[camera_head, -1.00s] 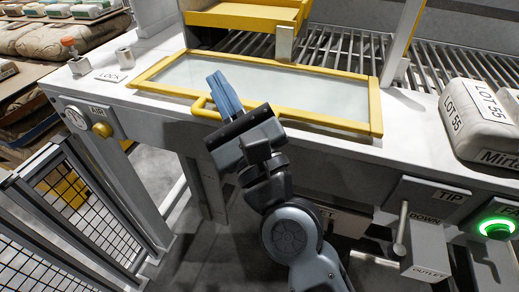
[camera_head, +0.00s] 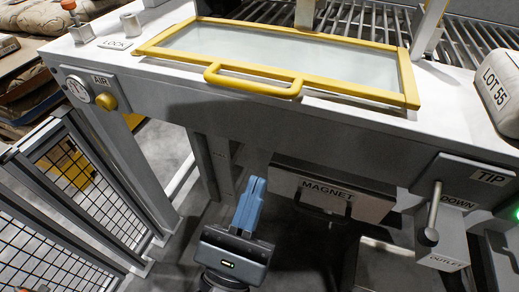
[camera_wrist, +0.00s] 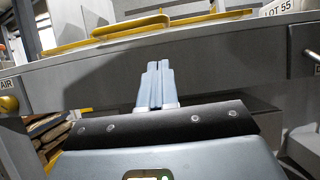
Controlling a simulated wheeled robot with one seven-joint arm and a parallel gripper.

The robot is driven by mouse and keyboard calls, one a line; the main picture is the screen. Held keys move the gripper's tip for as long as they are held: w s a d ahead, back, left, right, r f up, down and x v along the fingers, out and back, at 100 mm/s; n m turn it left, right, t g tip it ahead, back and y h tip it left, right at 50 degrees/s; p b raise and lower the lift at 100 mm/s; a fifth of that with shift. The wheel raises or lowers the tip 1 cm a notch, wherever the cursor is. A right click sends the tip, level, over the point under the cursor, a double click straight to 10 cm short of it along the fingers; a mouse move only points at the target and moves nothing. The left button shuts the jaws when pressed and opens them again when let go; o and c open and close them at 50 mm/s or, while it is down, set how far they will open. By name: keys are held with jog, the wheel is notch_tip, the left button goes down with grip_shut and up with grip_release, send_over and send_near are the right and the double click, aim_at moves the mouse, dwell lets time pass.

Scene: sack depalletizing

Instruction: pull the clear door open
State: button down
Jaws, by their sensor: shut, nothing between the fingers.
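The clear door (camera_head: 285,55) is a glass pane in a yellow frame, lying nearly flat in the machine's grey top. Its yellow handle (camera_head: 252,84) sticks out along the near edge. My gripper (camera_head: 252,188) is below and in front of the machine's edge, well below the handle, with its blue fingers shut together and empty. In the wrist view, the fingers (camera_wrist: 157,68) point up toward the machine's front face, and the handle (camera_wrist: 130,26) shows above them, apart from them. The door frame looks down on its surround; I see no clear gap.
A grey front panel carries an AIR gauge (camera_head: 78,91) and yellow knob at left. A MAGNET drawer (camera_head: 330,192) and TIP lever (camera_head: 432,215) stand right of my gripper. Mesh fencing (camera_head: 75,190) is at left. A LOT 55 sack (camera_head: 500,90) lies at right.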

jog(key=p+x, duration=0.2)
jog(key=x, duration=0.7)
jog(key=shift+w+r+p, duration=0.2)
jog(key=shift+r+p, duration=0.1)
jog(key=shift+p, duration=0.05)
jog(key=shift+w+d+r+p, duration=0.1)
jog(key=shift+r+p, duration=0.2)
jog(key=shift+r, duration=0.25)
jog(key=shift+w+d+r+p, duration=0.1)
jog(key=shift+r+p, duration=0.15)
jog(key=shift+r, duration=0.35)
jog(key=shift+w+r, duration=0.2)
jog(key=shift+r, duration=0.35)
jog(key=shift+d, duration=0.1)
notch_tip(320, 180, up, 6)
jog(key=g+p, duration=0.1)
jog(key=p, duration=0.5)
send_over(282, 98)
jog(key=s, duration=0.1)
jog(key=shift+a+r, duration=0.2)
jog(key=shift+r, duration=0.05)
